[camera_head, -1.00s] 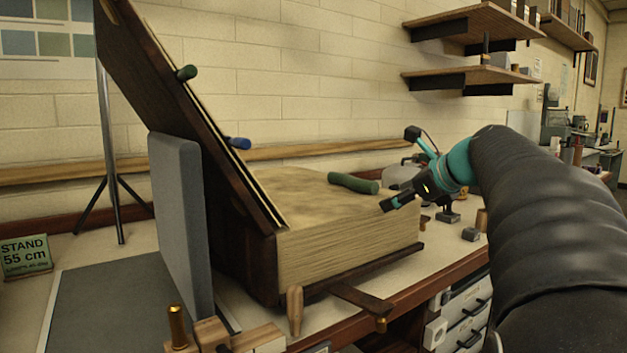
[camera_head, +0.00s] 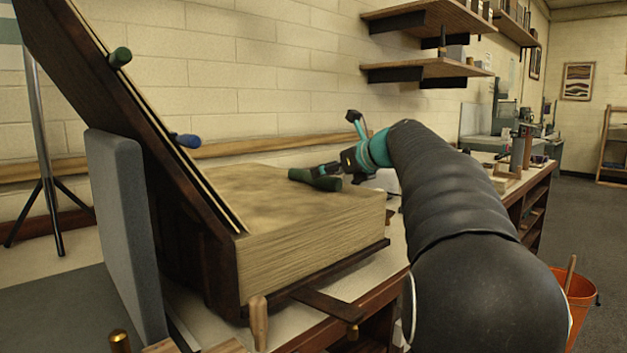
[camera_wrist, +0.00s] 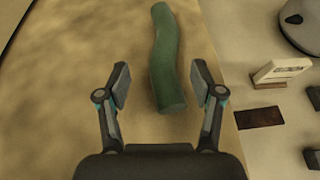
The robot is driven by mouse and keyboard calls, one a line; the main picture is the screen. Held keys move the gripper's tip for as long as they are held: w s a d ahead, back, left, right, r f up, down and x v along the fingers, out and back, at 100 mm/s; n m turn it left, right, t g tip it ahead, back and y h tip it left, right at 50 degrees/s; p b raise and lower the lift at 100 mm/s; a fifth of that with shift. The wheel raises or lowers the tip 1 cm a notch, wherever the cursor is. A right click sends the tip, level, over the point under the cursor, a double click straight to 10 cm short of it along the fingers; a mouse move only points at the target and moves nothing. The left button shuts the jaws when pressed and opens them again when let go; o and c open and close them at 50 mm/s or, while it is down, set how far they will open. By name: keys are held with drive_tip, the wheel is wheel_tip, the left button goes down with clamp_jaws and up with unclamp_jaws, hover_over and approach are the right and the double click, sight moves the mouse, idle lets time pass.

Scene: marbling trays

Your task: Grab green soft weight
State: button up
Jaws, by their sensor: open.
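The green soft weight (camera_head: 316,179) is a dark green, slightly curved roll lying on the open pages of a very thick book (camera_head: 315,235). My gripper (camera_head: 330,172) is at the weight in the head view. In the wrist view, my open gripper (camera_wrist: 162,84) has one finger on each side of the near end of the green weight (camera_wrist: 166,60). The weight runs between the fingers and away from me, with gaps on both sides. I cannot tell how far the fingertips are above the page.
The book's raised cover (camera_head: 140,120) leans at the left, with a green roll (camera_head: 120,57) and a blue roll (camera_head: 188,140) at its edge. A grey block (camera_head: 125,235) stands beside it. Shelves (camera_head: 430,70) hang above. An orange bucket (camera_head: 575,305) stands at the right.

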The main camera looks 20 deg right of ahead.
drive_tip(key=shift+d+x, duration=0.15)
drive_tip(key=shift+x, duration=1.15)
drive_tip(key=shift+d+x, duration=0.15)
drive_tip(key=shift+x, duration=1.15)
drive_tip(key=shift+r, duration=0.1)
clamp_jaws()
